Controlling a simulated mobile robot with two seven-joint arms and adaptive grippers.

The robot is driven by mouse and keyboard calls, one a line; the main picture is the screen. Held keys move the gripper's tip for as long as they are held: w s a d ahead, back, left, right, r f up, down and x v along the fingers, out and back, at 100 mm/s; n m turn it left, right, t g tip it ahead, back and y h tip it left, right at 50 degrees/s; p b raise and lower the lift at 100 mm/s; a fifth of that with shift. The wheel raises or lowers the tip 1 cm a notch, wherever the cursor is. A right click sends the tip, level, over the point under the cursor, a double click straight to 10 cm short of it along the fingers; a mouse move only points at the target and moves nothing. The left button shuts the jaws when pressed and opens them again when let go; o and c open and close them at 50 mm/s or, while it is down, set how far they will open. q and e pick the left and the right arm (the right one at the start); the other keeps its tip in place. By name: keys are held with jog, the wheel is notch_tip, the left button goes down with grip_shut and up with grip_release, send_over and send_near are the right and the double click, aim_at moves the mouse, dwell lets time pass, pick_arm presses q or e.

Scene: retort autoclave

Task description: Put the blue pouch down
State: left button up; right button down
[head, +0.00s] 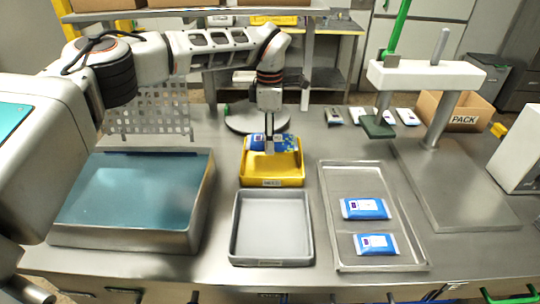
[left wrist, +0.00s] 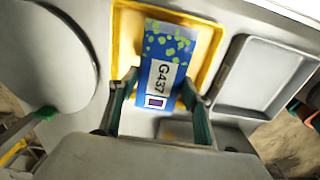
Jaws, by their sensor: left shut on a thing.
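My left gripper (head: 269,146) is shut on a blue pouch (head: 284,143) with pale green dots. The pouch also shows in the left wrist view (left wrist: 169,48), with a white label reading G437 and a dark square mark, between the two fingers (left wrist: 158,98). It is over the yellow tray (head: 272,182); I cannot tell whether it touches the tray floor. The tray's yellow rim also shows in the left wrist view (left wrist: 216,45). My right gripper is not in view.
An empty grey tray (head: 271,262) stands in front of the yellow one. A metal tray (head: 350,262) at right holds two blue-and-white pouches (head: 364,209). A teal-topped box (head: 130,190) is at left, a round plate (head: 240,125) behind. A press stand (head: 425,75) stands at right.

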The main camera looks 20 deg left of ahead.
aim_at(270, 163)
pick_arm(q)
jog(key=shift+f, duration=3.2)
jog(key=o, duration=1.3)
jog(key=shift+f, duration=0.15)
notch_tip(270, 163, up, 12)
jog(key=shift+r, duration=0.15)
